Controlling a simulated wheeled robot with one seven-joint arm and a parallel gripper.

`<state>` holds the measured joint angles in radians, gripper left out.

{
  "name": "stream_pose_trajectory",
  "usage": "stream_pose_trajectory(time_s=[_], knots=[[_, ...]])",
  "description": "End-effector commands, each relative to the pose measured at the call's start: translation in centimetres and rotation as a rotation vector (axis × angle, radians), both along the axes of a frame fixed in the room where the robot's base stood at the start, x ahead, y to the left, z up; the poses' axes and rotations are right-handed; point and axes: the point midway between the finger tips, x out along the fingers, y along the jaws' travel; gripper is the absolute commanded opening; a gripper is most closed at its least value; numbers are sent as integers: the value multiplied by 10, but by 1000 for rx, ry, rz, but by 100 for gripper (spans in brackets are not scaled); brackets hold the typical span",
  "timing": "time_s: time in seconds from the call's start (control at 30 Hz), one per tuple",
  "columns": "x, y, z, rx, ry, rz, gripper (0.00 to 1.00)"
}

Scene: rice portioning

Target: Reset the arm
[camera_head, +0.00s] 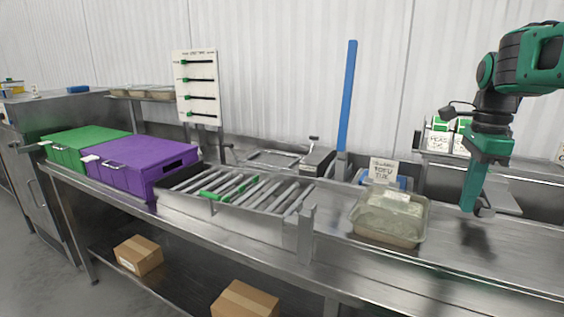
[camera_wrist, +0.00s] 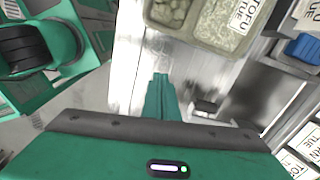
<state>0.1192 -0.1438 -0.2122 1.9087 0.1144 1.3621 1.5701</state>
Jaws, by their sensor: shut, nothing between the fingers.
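My gripper (camera_head: 472,209) hangs pointing down above the right part of the steel counter (camera_head: 440,240) in the head view. Its green fingers are together with nothing between them. In the wrist view the closed fingers (camera_wrist: 161,90) point at the bare counter. A lidded clear container (camera_head: 390,217) stands on the counter to the left of my gripper, apart from it. In the wrist view this container (camera_wrist: 205,38) is at the top, with filled compartments and a label reading TOFU TUE.
A roller conveyor (camera_head: 240,190) is mid-counter, with purple (camera_head: 140,165) and green (camera_head: 82,147) bins to its left. A blue post (camera_head: 347,95) stands behind. A back shelf (camera_head: 480,163) holds labelled boxes (camera_head: 440,140). Cardboard boxes (camera_head: 138,255) sit on the lower shelf.

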Motion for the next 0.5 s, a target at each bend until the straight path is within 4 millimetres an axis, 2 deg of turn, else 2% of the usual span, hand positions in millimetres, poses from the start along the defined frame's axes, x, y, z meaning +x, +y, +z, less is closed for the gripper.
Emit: stream_pose_trajectory(time_s=[0.5], knots=[[-135, 15, -100, 14, -7, 959, 0]])
